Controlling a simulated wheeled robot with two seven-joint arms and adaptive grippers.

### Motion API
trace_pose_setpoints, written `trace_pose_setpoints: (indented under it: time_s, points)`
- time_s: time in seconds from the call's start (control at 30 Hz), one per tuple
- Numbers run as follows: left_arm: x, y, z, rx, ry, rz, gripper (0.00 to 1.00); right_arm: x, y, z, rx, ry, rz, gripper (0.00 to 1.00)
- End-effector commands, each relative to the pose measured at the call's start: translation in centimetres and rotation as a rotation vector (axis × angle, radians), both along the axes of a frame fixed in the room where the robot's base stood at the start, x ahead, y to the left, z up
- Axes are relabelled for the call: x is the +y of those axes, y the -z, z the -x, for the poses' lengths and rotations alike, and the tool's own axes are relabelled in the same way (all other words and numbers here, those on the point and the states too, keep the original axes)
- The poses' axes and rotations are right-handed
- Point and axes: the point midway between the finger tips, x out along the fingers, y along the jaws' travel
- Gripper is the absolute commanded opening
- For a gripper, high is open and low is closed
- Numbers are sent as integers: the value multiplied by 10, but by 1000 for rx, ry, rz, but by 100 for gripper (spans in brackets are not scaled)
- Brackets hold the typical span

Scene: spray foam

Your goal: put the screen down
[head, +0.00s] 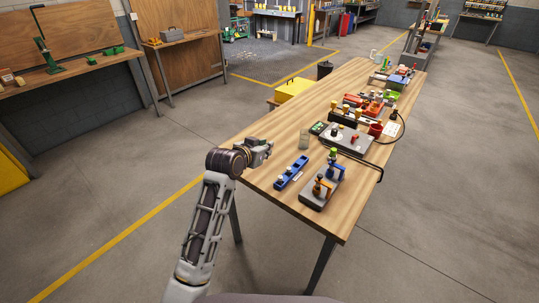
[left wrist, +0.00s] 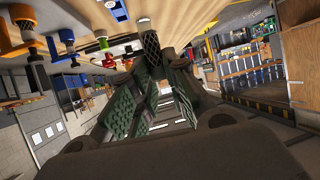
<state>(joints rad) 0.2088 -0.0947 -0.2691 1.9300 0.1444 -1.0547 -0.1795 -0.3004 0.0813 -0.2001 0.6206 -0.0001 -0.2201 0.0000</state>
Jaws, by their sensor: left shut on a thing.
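My left gripper (head: 262,152) is over the left edge of the wooden table, at the near half, and is shut. In the left wrist view its green textured fingers (left wrist: 155,95) are close together. What they hold, taken to be the screen, is small or hidden between them and I cannot make out its shape. My right gripper is not in view.
On the table (head: 262,187), a blue rack (head: 291,172) and a grey stand with blue and orange parts (head: 322,187) lie right of the gripper. A grey tray (head: 345,138) and red parts stand farther back. Bare wood lies along the near left edge.

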Motion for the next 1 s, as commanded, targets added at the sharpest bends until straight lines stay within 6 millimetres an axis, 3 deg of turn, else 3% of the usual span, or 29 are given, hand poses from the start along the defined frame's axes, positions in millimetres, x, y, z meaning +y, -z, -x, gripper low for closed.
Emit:
trace_pose_setpoints:
  time_s: [0.27,0.47,0.67,1.0]
  points:
    - [33,-14,-3,-2,-110,8,3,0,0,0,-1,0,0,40]
    - [65,-8,1,2,-201,17,3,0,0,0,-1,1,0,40]
    - [91,10,11,4,-267,25,3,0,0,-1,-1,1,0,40]
    - [132,64,42,6,-359,26,3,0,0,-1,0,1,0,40]
